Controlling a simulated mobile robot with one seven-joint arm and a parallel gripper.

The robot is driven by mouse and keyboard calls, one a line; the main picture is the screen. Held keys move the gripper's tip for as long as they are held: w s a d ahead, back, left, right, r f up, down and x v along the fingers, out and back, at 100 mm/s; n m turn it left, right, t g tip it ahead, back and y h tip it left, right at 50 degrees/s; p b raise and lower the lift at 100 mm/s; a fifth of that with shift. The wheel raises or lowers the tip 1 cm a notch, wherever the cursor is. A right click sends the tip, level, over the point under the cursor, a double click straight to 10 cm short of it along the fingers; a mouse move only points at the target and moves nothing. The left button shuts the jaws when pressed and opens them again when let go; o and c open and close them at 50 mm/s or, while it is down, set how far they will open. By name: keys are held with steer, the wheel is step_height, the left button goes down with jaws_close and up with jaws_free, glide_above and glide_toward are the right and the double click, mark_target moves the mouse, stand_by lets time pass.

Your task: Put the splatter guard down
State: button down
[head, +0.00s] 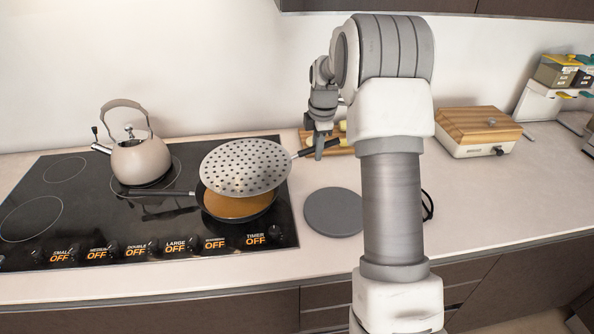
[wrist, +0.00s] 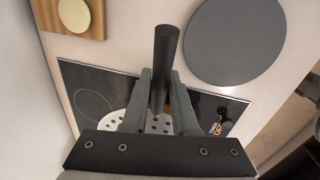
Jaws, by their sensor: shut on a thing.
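The splatter guard (head: 245,167) is a round, light grey disc with many holes and a dark handle. It is held over the pan (head: 240,206), which has brown content and stands on the black cooktop; I cannot tell whether the two touch. My gripper (head: 318,147) is shut on the guard's handle, to the right of the disc. In the wrist view the dark handle (wrist: 166,60) stands between my gripper's fingers (wrist: 160,98), and part of the perforated disc (wrist: 145,112) shows beyond them. The fingers and the gripper body hide the rest of the disc there.
A round grey mat (head: 334,211) lies on the counter right of the cooktop (head: 50,190). A kettle (head: 141,160) stands at the back left. A wooden board (head: 340,150) with items is behind my gripper. A wood-lidded box (head: 478,130) stands farther right, with open counter before it.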

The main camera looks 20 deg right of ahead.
steer(key=a+f, duration=0.1)
steer(key=a, duration=0.1)
steer(key=a+f, duration=0.1)
steer(key=shift+s+a+f, duration=0.15)
steer(key=shift+a+f, duration=0.05)
steer(key=shift+a, duration=0.2)
steer(key=shift+f, duration=1.9)
steer(key=c, duration=0.7)
jaws_free()
